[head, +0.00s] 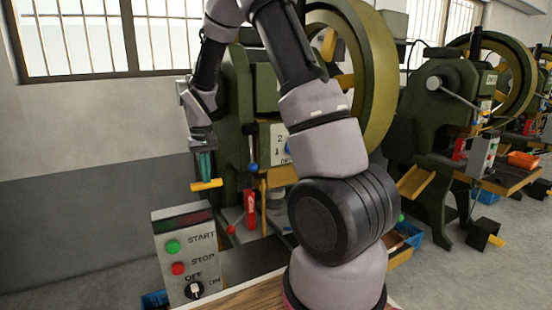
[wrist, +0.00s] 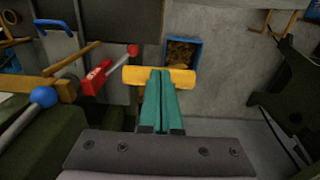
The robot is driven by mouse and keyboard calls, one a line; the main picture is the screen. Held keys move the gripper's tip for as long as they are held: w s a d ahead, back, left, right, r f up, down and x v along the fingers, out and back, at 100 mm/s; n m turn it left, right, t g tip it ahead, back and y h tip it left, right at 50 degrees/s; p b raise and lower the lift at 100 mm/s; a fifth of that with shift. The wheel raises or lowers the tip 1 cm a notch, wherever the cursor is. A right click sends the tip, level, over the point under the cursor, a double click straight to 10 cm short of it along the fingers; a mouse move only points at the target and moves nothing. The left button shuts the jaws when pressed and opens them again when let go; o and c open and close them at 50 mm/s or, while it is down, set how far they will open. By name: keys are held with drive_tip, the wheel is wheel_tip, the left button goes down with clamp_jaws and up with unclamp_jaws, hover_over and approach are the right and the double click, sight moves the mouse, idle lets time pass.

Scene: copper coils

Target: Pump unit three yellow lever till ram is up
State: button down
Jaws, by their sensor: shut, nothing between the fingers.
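My gripper (head: 206,166) has teal fingers pointing down in front of the nearest green press (head: 236,92). The fingers are shut with nothing between them, also in the wrist view (wrist: 160,75). A short yellow bar (head: 206,185), perhaps the lever's handle, lies crosswise at the fingertips. In the wrist view the tips overlap the middle of the yellow bar (wrist: 183,78); I cannot tell whether they press on it. The rest of any lever is hidden. I cannot make out the ram's height or a unit number, as my arm covers part of the press.
A grey control box (head: 203,262) with START and STOP buttons stands at front left. A red lever (head: 250,208) and a blue-knobbed lever (head: 252,150) are close right of my gripper. A blue bin (wrist: 182,52) is on the floor. More green presses (head: 440,125) stand right.

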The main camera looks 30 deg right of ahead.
drive_tip(key=shift+w+f, duration=0.65)
drive_tip(key=shift+f, duration=0.3)
drive_tip(key=s+r, duration=0.7)
drive_tip(key=r, duration=0.6)
drive_tip(key=shift+s, duration=0.1)
drive_tip(key=shift+f, duration=0.75)
